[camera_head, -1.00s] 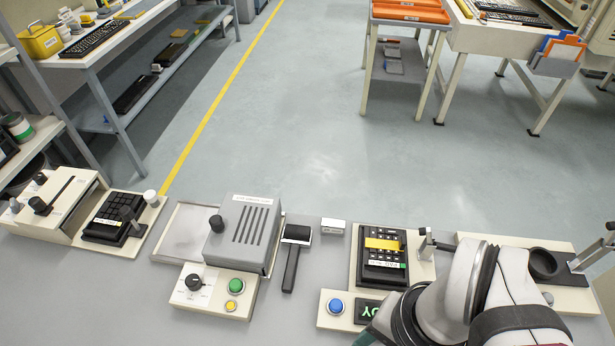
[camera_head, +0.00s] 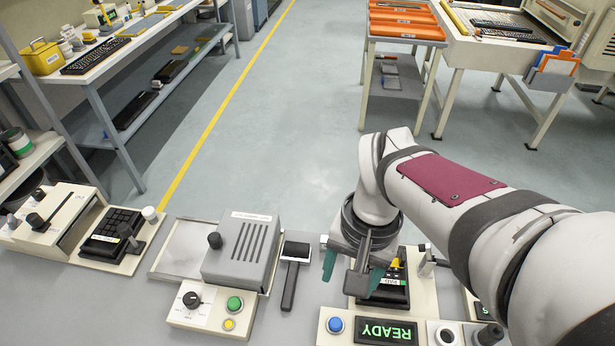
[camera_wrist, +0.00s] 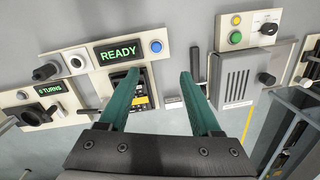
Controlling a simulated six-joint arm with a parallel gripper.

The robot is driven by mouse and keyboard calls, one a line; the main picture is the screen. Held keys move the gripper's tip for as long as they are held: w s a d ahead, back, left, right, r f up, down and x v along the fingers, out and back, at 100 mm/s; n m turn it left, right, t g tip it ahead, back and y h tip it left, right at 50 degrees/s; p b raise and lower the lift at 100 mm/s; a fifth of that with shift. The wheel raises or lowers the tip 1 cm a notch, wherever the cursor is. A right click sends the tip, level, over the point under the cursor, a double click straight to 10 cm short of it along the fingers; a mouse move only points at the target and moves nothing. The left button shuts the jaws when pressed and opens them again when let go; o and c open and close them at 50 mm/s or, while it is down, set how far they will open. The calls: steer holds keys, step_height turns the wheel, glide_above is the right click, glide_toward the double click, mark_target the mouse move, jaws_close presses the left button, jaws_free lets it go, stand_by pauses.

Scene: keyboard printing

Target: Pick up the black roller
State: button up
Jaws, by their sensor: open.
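The black roller (camera_head: 294,252) lies flat on the grey bench in the head view, its handle pointing towards the front edge. It lies just right of a grey vented machine. In the wrist view the roller's dark handle (camera_wrist: 195,64) shows, and its head is partly hidden by the right-hand finger. My gripper (camera_head: 352,272) is open and empty, above the bench to the right of the roller, near the black keypad unit. Its two teal fingers stand wide apart in the wrist view (camera_wrist: 160,74), with the roller beside them rather than between them.
The grey vented machine (camera_head: 240,248) stands close left of the roller. A lit READY sign (camera_head: 387,331) and a blue button (camera_head: 335,325) are at the front right. The keypad unit (camera_head: 390,291) lies under my gripper. Bare bench shows in front of the roller.

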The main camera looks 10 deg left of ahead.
mark_target(291, 280)
steer(key=w+a+f+n+h, duration=0.1)
steer(key=w+a+f, duration=0.2)
steer(key=w+a, duration=0.25)
steer(key=w+a+f+n, duration=0.2)
steer(key=w+a+f, duration=0.1)
steer(key=w+a, duration=0.25)
steer(key=f, duration=0.5)
steer(key=s+f, duration=0.1)
steer(key=f, duration=1)
steer(key=shift+s+a, duration=0.2)
jaws_close()
